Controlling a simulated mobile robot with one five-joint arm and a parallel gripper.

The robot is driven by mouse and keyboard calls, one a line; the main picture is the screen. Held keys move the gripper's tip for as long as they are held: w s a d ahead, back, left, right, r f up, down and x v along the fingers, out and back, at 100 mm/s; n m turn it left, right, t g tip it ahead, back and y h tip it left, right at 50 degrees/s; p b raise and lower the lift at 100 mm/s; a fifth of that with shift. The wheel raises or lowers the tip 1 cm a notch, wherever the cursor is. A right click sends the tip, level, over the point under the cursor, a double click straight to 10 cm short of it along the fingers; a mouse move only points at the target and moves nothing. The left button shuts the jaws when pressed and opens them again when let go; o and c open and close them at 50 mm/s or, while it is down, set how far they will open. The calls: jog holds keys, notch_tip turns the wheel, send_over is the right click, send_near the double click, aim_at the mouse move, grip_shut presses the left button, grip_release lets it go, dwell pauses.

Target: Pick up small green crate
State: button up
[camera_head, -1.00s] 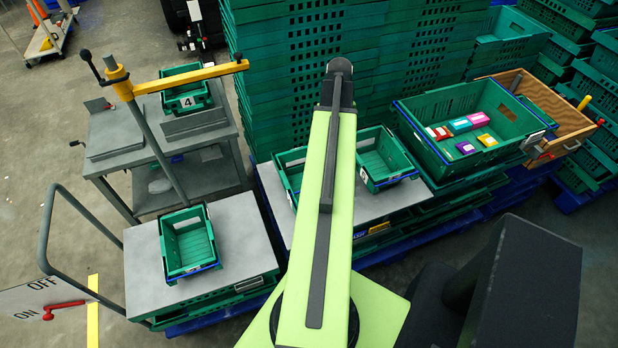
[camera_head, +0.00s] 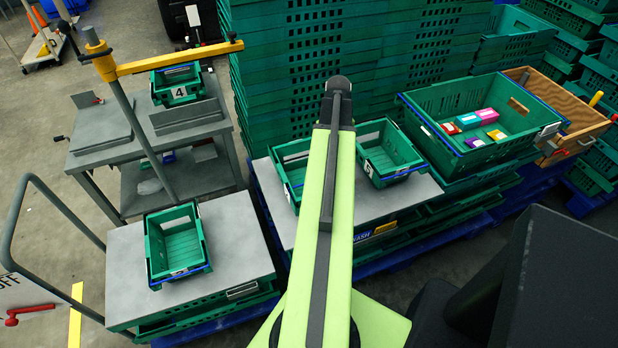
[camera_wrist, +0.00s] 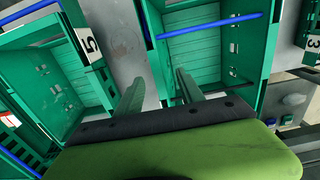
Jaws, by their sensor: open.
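Small green crates stand in the head view: one on the left cart (camera_head: 178,268), two on the middle grey table, at left (camera_head: 291,148) and right (camera_head: 407,172), and one tagged 4 (camera_head: 179,94) at the back left. My arm partly hides the middle table's left crate, and my gripper is not visible in that view. In the wrist view my gripper (camera_wrist: 158,92) is open, with two fingers pointing down toward two green crates, one beside a tag 5 (camera_wrist: 90,45) and one to its right (camera_wrist: 205,60). A crate wall shows between the fingers; I cannot tell whether they touch it.
A larger green crate (camera_head: 425,125) with several small coloured boxes stands at the right, beside a wooden box (camera_head: 590,118). Tall stacks of green crates rise behind. A yellow-armed post (camera_head: 170,62) and a cart handle (camera_head: 60,205) stand at the left.

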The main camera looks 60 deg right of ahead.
notch_tip(320, 180, down, 5)
jog(key=b, duration=0.4)
jog(key=shift+d+r, duration=0.1)
jog(key=shift+d, duration=0.05)
jog(key=shift+r, duration=0.15)
grip_shut()
dwell(0.8)
